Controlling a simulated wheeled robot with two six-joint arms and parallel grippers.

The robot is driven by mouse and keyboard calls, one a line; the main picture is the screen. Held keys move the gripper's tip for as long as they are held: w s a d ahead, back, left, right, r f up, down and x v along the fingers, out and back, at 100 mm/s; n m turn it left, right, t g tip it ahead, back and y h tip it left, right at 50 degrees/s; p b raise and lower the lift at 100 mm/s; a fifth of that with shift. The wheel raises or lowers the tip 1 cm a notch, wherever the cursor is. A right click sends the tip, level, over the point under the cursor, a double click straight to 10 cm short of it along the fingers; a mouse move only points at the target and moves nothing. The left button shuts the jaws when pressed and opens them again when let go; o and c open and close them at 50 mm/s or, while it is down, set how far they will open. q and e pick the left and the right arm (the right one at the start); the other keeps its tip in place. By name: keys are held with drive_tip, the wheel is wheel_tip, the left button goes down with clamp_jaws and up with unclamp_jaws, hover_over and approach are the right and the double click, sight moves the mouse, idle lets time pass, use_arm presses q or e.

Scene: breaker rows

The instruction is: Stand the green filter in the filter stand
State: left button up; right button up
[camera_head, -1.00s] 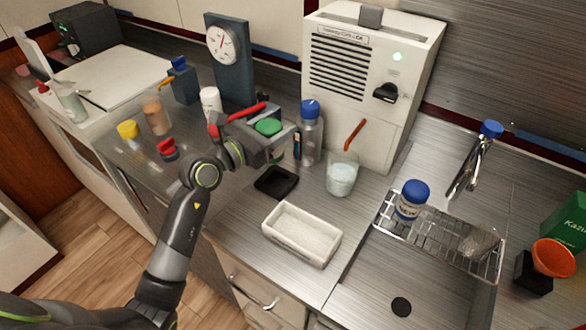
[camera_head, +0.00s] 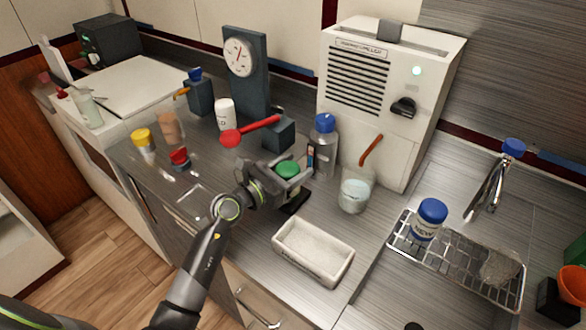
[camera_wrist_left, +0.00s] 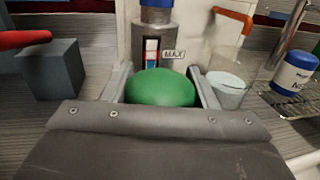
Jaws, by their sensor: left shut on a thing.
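The green filter (camera_head: 288,169) is a rounded green piece between the fingers of my left gripper (camera_head: 295,177). The gripper is shut on it. In the left wrist view its green domed top (camera_wrist_left: 160,88) shows between the two fingers, and its lower part is hidden. A low black square holder (camera_head: 295,202), which may be the filter stand, lies on the counter under the gripper and is mostly hidden by it. The filter appears above the holder; I cannot tell the gap between them. My right gripper is not in view.
A white trough (camera_head: 313,251) is in front.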

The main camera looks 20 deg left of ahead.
use_arm(q)
drive_tip(key=o, duration=1.2)
drive_tip(key=shift+f, duration=0.1)
drive_tip(key=shift+r, duration=0.25)
drive_tip(key=b+v, duration=0.1)
drive_tip(key=v, duration=1)
drive_tip(key=shift+s+a+f+b, duration=0.15)
drive_tip(key=shift+s+f+b, duration=0.05)
drive_tip(key=shift+b, duration=0.15)
drive_tip(key=shift+s+a+r, duration=0.1)
drive_tip(key=shift+s+a, duration=0.05)
drive_tip(key=shift+s, duration=0.1)
